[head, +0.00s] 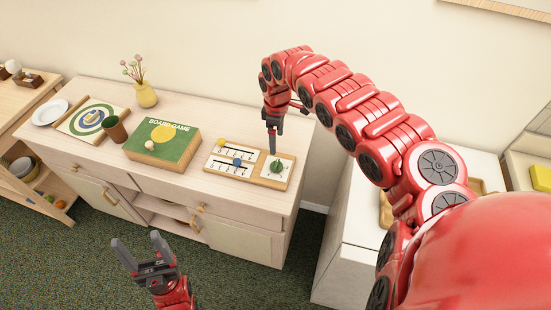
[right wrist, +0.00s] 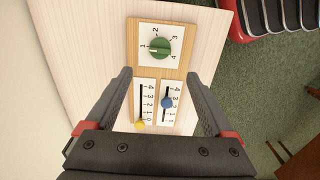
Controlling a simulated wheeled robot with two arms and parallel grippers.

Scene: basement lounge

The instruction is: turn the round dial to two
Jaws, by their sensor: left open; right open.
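The round dial is a green knob (right wrist: 159,47) on a white plate of a wooden panel. Numbers 1 to 4 ring it, and its pale mark appears to point toward the 1. In the head view the dial (head: 277,166) is near the right end of the cabinet top. My right gripper (head: 272,150) points down above the panel near the dial, apart from it. In the right wrist view its fingers (right wrist: 160,75) are spread with nothing between them. My left gripper (head: 140,248) is open and empty, in front of the cabinet.
The panel (head: 208,166) also carries a yellow slider (right wrist: 140,123) and a blue slider (right wrist: 167,102). A white cabinet (head: 335,240) stands to the right.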

